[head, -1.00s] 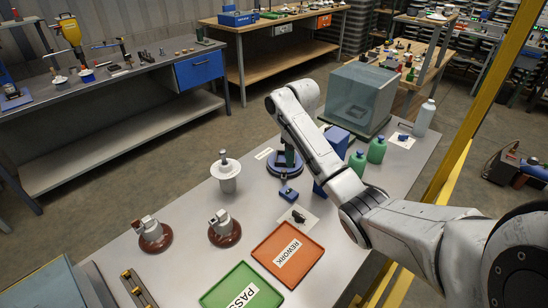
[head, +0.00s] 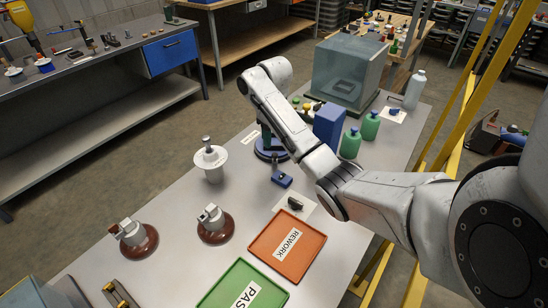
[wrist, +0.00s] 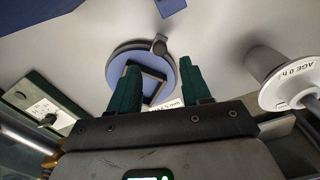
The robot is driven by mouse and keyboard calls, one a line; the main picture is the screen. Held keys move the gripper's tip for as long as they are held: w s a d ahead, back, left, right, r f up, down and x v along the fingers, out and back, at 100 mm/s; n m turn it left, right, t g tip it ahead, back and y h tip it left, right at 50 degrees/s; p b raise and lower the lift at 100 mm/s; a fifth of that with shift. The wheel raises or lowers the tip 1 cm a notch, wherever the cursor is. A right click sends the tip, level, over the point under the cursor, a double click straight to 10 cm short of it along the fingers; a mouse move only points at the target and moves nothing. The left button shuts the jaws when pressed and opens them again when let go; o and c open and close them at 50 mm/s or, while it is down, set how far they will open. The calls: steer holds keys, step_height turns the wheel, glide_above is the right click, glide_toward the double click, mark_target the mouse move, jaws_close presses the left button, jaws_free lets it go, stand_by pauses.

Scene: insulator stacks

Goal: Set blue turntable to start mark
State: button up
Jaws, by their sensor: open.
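The blue turntable (head: 262,153) lies on the grey bench, left of my forearm in the head view. In the wrist view the turntable (wrist: 172,72) is a blue disc with a grey band and knob (wrist: 159,46) at its edge and a dark square frame (wrist: 153,86) on top. My gripper (wrist: 158,80) is open; its two green fingers appear on either side of the disc, with nothing between them. Contact cannot be told. A white label (wrist: 165,105) lies by the turntable, partly hidden by my gripper; I cannot make out the start mark.
An orange tray (head: 262,243) and green tray (head: 215,291) lie nearer.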

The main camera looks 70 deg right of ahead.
mark_target(275, 154)
step_height(275, 154, down, 6)
steer(key=shift+f+b, duration=0.25)
steer(key=shift+b, duration=0.1)
steer(key=shift+c, duration=0.2)
jaws_close()
stand_by(0.4)
